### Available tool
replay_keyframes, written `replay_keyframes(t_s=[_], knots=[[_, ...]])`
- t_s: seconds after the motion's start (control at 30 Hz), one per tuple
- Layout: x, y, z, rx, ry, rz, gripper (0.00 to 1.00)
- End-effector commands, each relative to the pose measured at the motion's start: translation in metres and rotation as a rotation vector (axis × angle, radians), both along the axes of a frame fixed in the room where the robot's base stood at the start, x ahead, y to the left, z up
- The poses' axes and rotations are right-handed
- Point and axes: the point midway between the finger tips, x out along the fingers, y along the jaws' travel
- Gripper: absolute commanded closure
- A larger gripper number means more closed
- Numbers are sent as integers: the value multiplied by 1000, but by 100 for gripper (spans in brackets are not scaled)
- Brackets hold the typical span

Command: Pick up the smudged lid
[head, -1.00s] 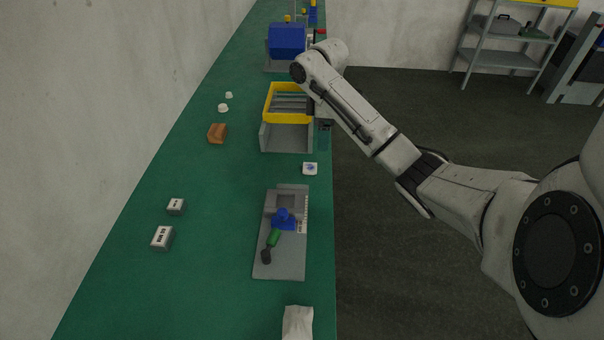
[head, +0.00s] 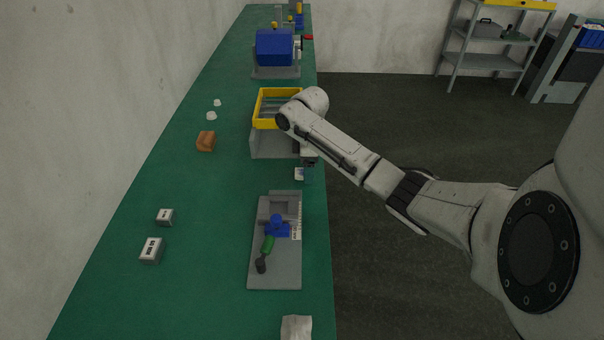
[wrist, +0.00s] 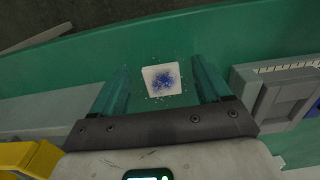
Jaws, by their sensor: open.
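The smudged lid is a small white square with a blue smudge (wrist: 162,80). It lies on the green bench, and in the head view the lid (head: 299,174) shows near the bench's right edge, partly hidden by my gripper. My gripper (wrist: 162,84) is open, with its two greenish fingers spread to the left and right of the lid in the wrist view. Nothing is between the fingers except the lid seen beyond them. In the head view my gripper (head: 309,172) is over or beside the lid; its exact height is unclear.
A grey stand with a yellow tray (head: 262,124) is just behind the lid. A grey plate with blue and green tools (head: 274,278) lies in front. A brown block (head: 206,141), two white pieces and two labelled blocks (head: 151,251) sit left. The bench's middle is clear.

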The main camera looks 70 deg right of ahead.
Motion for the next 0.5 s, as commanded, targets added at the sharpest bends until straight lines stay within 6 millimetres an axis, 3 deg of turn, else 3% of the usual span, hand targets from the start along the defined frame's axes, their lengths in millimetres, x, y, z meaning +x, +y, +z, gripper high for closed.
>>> replay_keyframes(t_s=[0.33, 0.5], knots=[[0, 0, -10, 0, 0, 0, 23], [0, 0, -10, 0, 0, 0, 39]])
